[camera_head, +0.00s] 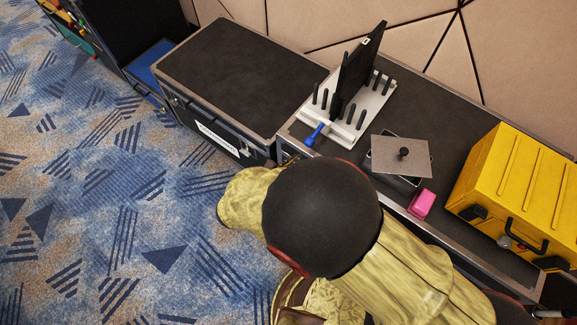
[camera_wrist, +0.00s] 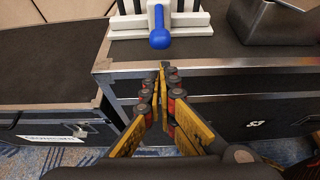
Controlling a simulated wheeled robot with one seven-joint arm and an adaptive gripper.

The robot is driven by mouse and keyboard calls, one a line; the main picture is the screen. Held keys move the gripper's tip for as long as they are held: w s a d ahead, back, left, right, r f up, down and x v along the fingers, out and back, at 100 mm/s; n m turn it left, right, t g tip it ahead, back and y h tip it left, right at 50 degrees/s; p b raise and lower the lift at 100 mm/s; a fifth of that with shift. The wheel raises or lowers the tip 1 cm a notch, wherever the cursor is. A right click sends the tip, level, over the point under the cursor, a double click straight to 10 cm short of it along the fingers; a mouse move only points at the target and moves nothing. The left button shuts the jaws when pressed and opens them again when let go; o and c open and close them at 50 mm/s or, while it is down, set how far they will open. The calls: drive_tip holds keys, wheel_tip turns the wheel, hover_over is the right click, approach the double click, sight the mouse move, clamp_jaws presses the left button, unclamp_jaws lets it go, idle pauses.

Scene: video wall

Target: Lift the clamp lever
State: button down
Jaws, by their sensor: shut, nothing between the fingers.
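The clamp lever (camera_head: 315,133) is blue with a rounded end. It sticks out from the front of a white base with black pegs (camera_head: 350,125), on top of a black case. The lever also shows in the wrist view (camera_wrist: 160,38), hanging forward at the top middle. My gripper (camera_wrist: 163,68) is shut and empty. Its fingertips are together just below the lever in the picture, apart from it. In the head view my gripper is hidden behind my arm.
A dark panel (camera_head: 358,70) stands upright in the base. To the right are a grey box with a knobbed lid (camera_head: 402,155), a pink block (camera_head: 422,204) and a yellow case (camera_head: 520,190). Another black case (camera_head: 222,75) stands left. Patterned carpet is free in front.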

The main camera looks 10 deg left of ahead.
drive_tip(key=b+x, duration=0.1)
drive_tip(key=x, duration=0.3)
drive_tip(key=shift+w+d+f+b, duration=0.1)
drive_tip(key=shift+w+f+b, duration=0.05)
drive_tip(key=shift+w+b, duration=0.15)
